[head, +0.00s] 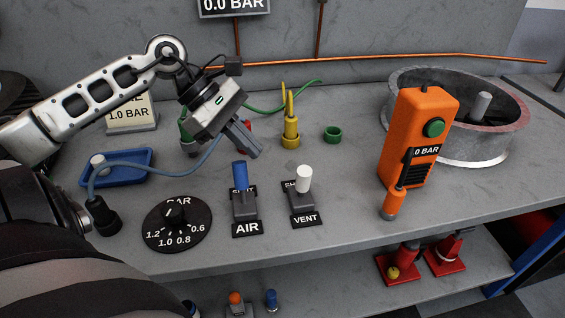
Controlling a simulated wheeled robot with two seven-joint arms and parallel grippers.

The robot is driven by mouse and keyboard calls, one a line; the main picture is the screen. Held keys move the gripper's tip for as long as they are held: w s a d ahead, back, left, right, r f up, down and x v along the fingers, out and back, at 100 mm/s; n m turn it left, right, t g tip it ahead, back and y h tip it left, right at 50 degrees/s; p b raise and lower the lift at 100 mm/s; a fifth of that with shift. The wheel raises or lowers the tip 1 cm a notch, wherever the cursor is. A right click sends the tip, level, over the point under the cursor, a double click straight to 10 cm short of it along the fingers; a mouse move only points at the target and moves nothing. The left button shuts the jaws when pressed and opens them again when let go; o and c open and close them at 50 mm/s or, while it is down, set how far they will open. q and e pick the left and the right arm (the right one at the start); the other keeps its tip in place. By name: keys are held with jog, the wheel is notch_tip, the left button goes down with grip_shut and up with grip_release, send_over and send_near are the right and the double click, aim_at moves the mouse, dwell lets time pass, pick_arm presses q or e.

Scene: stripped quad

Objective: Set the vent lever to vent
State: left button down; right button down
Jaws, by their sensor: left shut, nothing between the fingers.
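The vent lever (303,179) has a white knob on a small grey base. It stands behind a black VENT plate (305,220), with a partly covered SHUT plate behind it. The knob rises on the SHUT side of the base, though its exact tilt is hard to tell. My left gripper (251,150) comes in from the left and is shut and empty. Its fingers point down and to the right, above and behind the blue AIR lever (240,176), and left of the vent lever. It appears apart from both levers. My right gripper is out of view.
A round pressure dial (176,232) sits left of the levers. A yellow fitting (290,132) and green ring (333,134) are behind them. An orange handheld gauge (403,150) reading 0 BAR stands right, before a metal drum (470,155). A blue tray (120,180) lies left.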

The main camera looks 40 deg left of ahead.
aim_at(297, 188)
pick_arm(q)
jog(key=shift+w+d+f, duration=0.35)
jog(key=shift+d+f, duration=0.2)
jog(key=shift+d, duration=0.4)
jog(key=shift+w+d+f, duration=0.4)
jog(key=shift+d+f, duration=0.1)
jog(key=shift+d, duration=0.5)
jog(key=shift+w+d+f, duration=0.35)
jog(key=shift+d+f, duration=0.2)
jog(key=shift+d, duration=0.4)
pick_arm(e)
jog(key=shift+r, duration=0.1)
